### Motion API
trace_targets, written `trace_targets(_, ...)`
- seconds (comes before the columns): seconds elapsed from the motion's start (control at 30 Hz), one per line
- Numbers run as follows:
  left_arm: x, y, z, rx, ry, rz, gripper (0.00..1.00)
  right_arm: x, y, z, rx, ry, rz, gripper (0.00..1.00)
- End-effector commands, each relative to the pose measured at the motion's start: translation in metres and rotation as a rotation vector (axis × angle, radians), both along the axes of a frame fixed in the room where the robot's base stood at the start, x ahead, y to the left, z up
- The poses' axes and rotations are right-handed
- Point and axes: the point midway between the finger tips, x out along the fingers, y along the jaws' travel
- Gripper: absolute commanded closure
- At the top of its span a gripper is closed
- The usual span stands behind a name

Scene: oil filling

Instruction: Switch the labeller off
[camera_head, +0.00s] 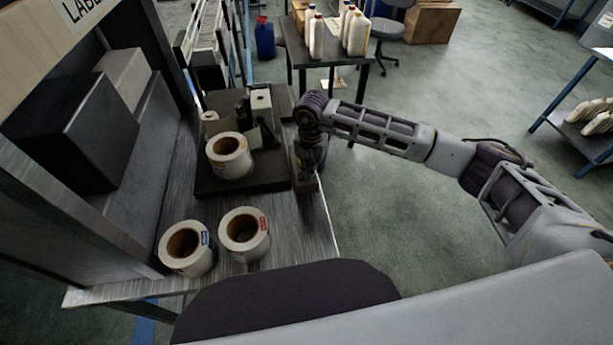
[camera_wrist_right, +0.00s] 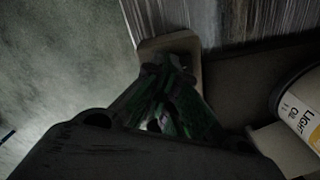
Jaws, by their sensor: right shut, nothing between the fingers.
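The labeller (camera_head: 215,182) is a dark flat machine on the metal table, with a white label roll (camera_head: 229,155) mounted on it. My right gripper (camera_head: 309,182) is at the labeller's right side, close to the table edge. In the right wrist view the gripper's fingertips (camera_wrist_right: 168,72) are together, with nothing between them. They are over a small beige box-like part (camera_wrist_right: 185,45), which may be the switch housing; I cannot tell whether they touch it. The fingers hide the middle of that part, so the switch's position does not show. My left gripper is out of view.
Two loose label rolls, one on the left (camera_head: 186,248) and one on the right (camera_head: 245,233), stand on the table's near part (camera_head: 290,240). Dark box (camera_head: 85,135) sits on the left shelf. White bottles (camera_head: 355,32) stand on a table behind.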

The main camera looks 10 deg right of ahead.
Motion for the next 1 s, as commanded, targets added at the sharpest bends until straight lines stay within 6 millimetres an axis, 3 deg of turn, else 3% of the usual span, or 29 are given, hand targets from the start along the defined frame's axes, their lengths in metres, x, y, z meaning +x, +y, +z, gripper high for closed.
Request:
trace_targets(0.47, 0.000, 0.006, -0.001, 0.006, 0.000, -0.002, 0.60, -0.001, 0.000, -0.002, -0.002, 0.002, 0.000, 1.00)
trace_targets(1.0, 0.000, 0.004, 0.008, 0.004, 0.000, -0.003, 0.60, 0.000, 0.000, 0.026, -0.001, 0.001, 0.000, 1.00)
